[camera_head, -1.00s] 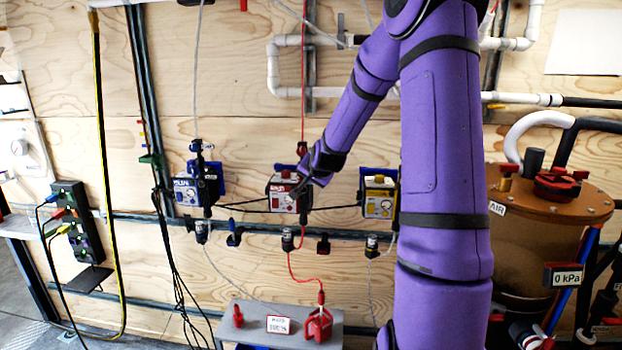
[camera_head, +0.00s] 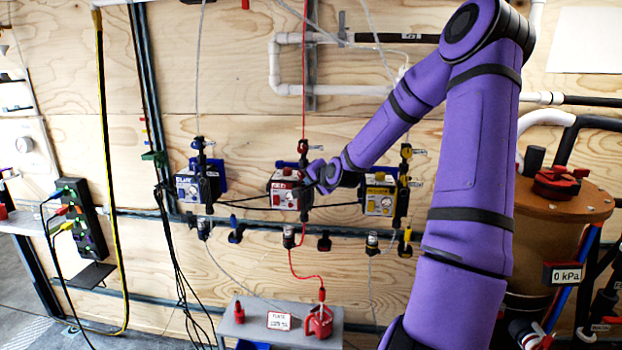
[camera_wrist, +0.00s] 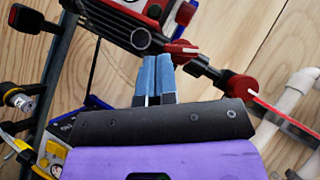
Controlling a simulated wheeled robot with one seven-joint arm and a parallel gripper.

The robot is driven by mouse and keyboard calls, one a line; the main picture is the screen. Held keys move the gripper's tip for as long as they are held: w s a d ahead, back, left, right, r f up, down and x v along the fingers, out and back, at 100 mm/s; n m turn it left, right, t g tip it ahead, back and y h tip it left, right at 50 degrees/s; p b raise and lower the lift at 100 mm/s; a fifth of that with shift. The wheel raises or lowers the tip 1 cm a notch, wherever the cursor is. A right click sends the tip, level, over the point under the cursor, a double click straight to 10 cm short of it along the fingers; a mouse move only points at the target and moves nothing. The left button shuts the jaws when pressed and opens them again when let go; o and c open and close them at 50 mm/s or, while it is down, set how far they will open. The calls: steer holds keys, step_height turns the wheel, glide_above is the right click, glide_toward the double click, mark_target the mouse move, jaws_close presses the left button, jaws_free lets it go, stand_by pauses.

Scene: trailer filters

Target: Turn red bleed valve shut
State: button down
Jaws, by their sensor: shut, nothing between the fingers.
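The red unit (camera_head: 284,192) is mounted on the wooden wall between the blue and yellow units. A dark column with red fittings stands along its right side, with a red fitting (camera_head: 303,147) at its top. In the wrist view the red unit (camera_wrist: 120,22) is at the top. A small red handle (camera_wrist: 181,47) lies just beyond my fingertips; whether they touch it I cannot tell. My gripper (camera_wrist: 158,60) is shut and empty. In the head view my gripper (camera_head: 313,176) is at the unit's right side. The handle's exact turn is unclear.
The blue unit (camera_head: 197,186) is to the left and the yellow unit (camera_head: 380,201) is close on the right, below my forearm. A red line runs down to a red lockout-like piece (camera_head: 320,322) on the grey shelf (camera_head: 254,321). A brown tank (camera_head: 560,198) stands at right.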

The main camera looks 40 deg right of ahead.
steer(key=shift+w+a+f+m+t+y, duration=0.15)
steer(key=shift+f+m+t, duration=0.15)
steer(key=shift+t, duration=0.2)
steer(key=shift+f+m+t+y, duration=0.15)
steer(key=shift+f+m+t, duration=0.05)
steer(key=shift+m+t, duration=0.25)
steer(key=shift+f, duration=0.15)
